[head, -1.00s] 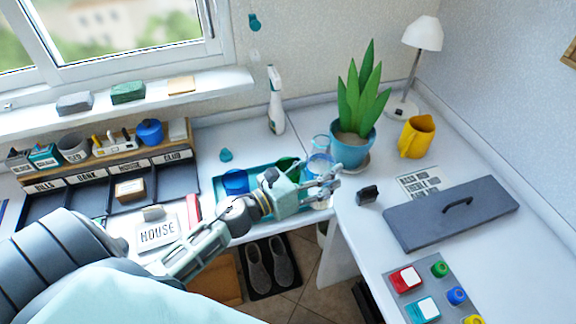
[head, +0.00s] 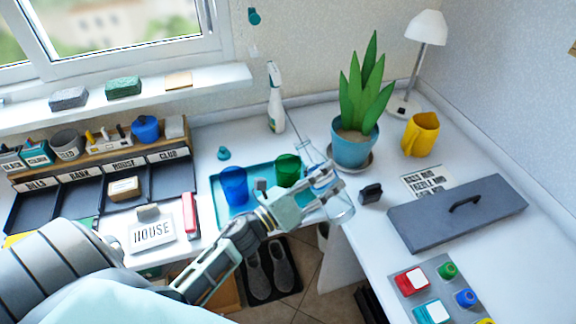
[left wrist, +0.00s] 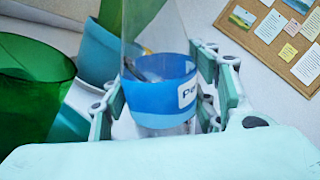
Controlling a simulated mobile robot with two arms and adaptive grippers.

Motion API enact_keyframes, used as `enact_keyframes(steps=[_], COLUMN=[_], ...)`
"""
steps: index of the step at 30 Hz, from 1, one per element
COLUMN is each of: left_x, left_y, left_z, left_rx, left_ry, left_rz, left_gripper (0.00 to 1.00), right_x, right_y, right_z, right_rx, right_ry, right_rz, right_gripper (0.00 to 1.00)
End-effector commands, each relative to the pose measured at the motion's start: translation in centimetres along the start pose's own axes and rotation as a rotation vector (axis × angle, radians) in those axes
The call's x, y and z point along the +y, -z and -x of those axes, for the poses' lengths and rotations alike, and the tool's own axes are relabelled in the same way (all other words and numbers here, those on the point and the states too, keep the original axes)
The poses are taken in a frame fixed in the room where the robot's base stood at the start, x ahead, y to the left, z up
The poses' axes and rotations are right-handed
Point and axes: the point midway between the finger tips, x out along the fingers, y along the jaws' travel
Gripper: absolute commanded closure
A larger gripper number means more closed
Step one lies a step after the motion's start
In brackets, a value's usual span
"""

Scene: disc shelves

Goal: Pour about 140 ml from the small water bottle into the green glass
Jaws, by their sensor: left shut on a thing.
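My left gripper (head: 322,190) is shut on a clear bottle (head: 341,211), holding it near the right end of the teal tray. In the head view the bottle leans, neck toward the upper left and base to the lower right. In the left wrist view, its blue band (left wrist: 160,92) with a white label sits between the fingers (left wrist: 160,100). The green glass (head: 288,168) stands on the tray, left of the bottle; it also shows in the left wrist view (left wrist: 30,95). I see no stream of water, and the bottle's water level is unclear. My right gripper is out of view.
A blue glass (head: 234,188) stands on the teal tray (head: 222,212), left of the green glass. A potted plant (head: 353,145) is close behind the bottle. A small black object (head: 370,193) and a grey lidded panel (head: 455,213) lie to the right. A spray bottle (head: 276,105) stands behind.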

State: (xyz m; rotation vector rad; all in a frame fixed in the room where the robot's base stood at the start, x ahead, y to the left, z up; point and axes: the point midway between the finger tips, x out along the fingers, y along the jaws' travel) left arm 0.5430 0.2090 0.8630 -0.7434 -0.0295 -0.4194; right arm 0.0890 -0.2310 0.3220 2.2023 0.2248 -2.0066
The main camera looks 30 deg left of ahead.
Motion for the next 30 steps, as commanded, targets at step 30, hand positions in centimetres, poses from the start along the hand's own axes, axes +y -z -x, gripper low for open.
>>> enact_keyframes(steps=[30], left_x=[-0.6], left_y=[1.8], left_z=[-0.2], left_rx=[-0.147], left_ry=[0.005], left_rz=[0.541], left_gripper=[0.92], right_x=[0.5], right_y=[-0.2], right_z=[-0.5], right_rx=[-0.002], right_ry=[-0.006], right_rz=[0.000], right_gripper=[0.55])
